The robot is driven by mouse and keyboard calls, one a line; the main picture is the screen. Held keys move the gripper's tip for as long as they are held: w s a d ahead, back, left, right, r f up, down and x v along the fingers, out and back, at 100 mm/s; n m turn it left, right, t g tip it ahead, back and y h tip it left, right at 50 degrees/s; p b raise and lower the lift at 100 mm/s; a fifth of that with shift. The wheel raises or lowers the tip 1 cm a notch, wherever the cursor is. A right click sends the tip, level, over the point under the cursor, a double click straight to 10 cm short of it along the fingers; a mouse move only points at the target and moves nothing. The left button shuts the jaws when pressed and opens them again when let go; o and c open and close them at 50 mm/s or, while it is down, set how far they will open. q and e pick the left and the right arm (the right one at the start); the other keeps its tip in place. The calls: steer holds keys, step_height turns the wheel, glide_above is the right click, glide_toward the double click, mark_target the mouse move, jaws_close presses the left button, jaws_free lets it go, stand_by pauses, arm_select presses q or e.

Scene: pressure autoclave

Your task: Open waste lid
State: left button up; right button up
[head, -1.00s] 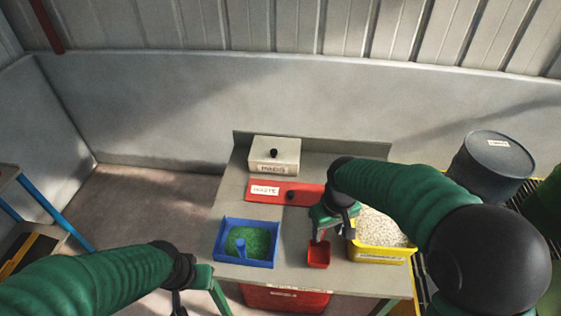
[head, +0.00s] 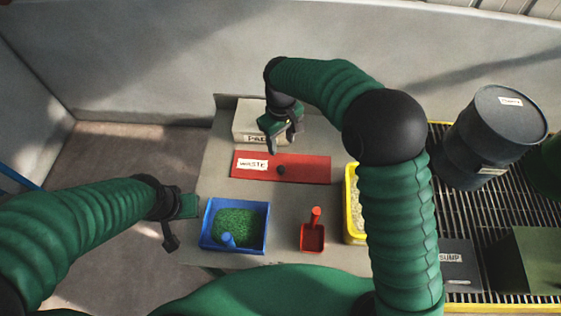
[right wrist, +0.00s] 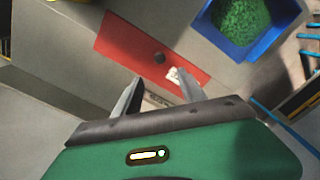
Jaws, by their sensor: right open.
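The red waste lid (head: 309,168) lies flat on the grey table, with a white "WASTE" label and a dark round knob (head: 281,170) near its middle. It also shows in the right wrist view (right wrist: 128,45), with its knob (right wrist: 159,58) beyond the fingers. My right gripper (head: 283,148) is open and empty above the table, just behind the lid and in front of the white pads box (head: 247,119). It is apart from the knob. My left gripper (head: 172,225) hangs at the table's left side; its jaws are too unclear to read.
A blue bin (head: 207,222) of green granules with a blue scoop stands front left. A red scoop (head: 313,236) lies front middle. A yellow bin (head: 351,205) is partly behind my right arm. A dark drum (head: 475,150) stands on grating at the right.

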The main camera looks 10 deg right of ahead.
mark_target(281, 168)
step_height(281, 168, down, 14)
steer(key=shift+w+f+p, duration=0.15)
steer(key=shift+f+p, duration=0.05)
steer(key=shift+p, duration=0.2)
jaws_close()
stand_by(1.2)
